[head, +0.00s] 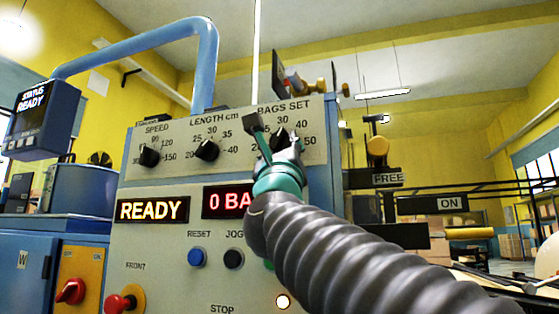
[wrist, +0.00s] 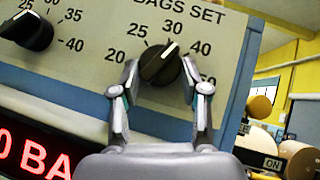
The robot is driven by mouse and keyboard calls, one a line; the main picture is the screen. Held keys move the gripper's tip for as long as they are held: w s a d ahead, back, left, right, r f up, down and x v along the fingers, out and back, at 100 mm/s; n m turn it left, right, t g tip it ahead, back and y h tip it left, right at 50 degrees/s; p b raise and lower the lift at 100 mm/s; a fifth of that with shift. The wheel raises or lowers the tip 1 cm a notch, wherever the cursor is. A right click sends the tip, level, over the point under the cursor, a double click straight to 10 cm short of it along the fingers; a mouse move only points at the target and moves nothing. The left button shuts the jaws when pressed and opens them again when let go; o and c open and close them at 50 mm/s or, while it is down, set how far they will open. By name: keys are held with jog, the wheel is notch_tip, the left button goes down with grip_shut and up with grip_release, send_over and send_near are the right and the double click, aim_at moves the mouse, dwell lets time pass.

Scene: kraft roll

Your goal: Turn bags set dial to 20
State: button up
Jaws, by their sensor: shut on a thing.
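The bags set dial (wrist: 160,66) is a dark round knob under the BAGS SET label, with 20, 25, 30, 40 and 50 around it. Its white pointer line aims up and right, between 30 and 40. My gripper (wrist: 160,82) is shut on the dial, one finger at its left and one at its right. In the head view, my gripper (head: 273,143) reaches up to the dial from below, and its fingers and wrist hide much of the dial and the 20 mark.
The length dial (head: 206,150) and speed dial (head: 149,156) sit to the left on the same panel. Below are a READY display (head: 152,209), a bag-count display (head: 226,203), a blue reset button (head: 198,257) and a dark jog button (head: 233,259). A red knob (head: 118,304) is lower left.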

jog(key=shift+d+n+y, duration=0.1)
jog(key=shift+n+y, duration=1)
jog(key=shift+y, duration=0.1)
jog(key=o, duration=1.1)
jog(key=shift+o, duration=0.2)
jog(key=shift+s, duration=0.1)
jog(key=v, duration=1.2)
jog(key=shift+r, duration=0.15)
jog(key=shift+s, duration=0.1)
